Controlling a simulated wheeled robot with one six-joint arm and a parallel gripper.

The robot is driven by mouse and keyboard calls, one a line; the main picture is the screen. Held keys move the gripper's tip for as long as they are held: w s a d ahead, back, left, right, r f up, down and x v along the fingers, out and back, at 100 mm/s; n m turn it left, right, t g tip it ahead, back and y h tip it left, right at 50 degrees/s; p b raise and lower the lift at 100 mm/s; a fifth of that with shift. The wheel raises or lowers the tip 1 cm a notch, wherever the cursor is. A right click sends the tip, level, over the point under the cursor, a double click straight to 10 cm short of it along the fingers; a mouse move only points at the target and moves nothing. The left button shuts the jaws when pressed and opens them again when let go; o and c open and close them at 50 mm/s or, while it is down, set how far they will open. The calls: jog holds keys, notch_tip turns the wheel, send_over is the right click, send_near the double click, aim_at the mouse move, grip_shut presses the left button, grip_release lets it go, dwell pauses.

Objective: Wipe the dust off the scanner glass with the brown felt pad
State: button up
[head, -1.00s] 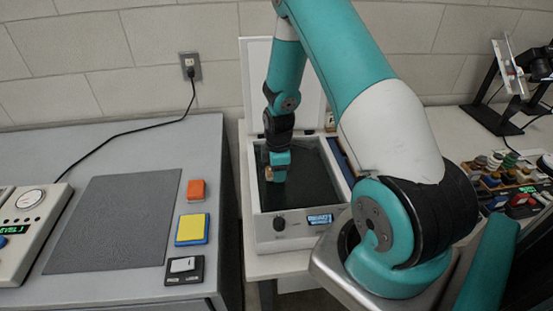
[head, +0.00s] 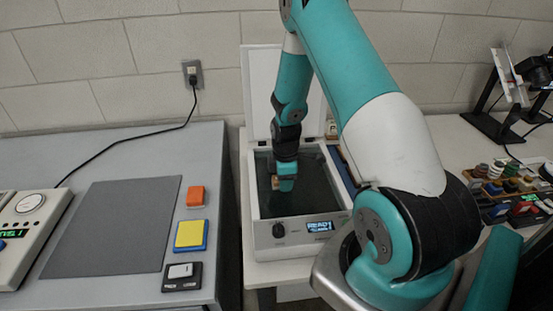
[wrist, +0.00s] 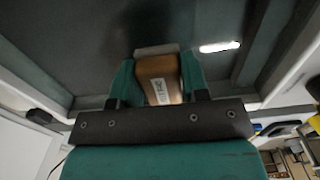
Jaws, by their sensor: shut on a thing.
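The scanner is a pale box (head: 290,238) with its white lid (head: 262,85) raised behind it. Its dark glass (head: 308,199) faces up, and a small front display is lit, appearing to read READY. My gripper (head: 285,184) is over the left middle part of the glass, pointing down. It is shut on the brown felt pad (head: 275,183), which also shows between the fingers in the wrist view (wrist: 158,82), with a white label and a grey edge. The pad looks at or very near the glass; contact is hard to tell. I cannot make out dust clearly.
On the grey cabinet at left are a dark mat (head: 115,228), an orange block (head: 196,196), a yellow-blue pad (head: 191,235), a black-and-white item (head: 182,276) and a device with a dial (head: 28,225). A rack of small items (head: 505,190) and a black stand (head: 492,125) are at right.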

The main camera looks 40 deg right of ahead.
jog(key=shift+w+a+r, duration=0.1)
jog(key=shift+w+a, duration=0.15)
jog(key=shift+a, duration=0.1)
jog(key=shift+w+a, duration=0.2)
jog(key=shift+a, duration=0.1)
jog(key=shift+w+a+p, duration=0.2)
jog(key=shift+p, duration=0.25)
notch_tip(320, 180, up, 2)
jog(key=shift+p, duration=0.35)
jog(key=shift+s+r, duration=0.15)
jog(key=shift+r, duration=0.15)
jog(key=shift+d+r+p, duration=0.1)
jog(key=shift+r+p, duration=0.25)
jog(key=shift+p, duration=0.25)
jog(key=shift+r+p, duration=1.6)
jog(key=shift+r, duration=0.5)
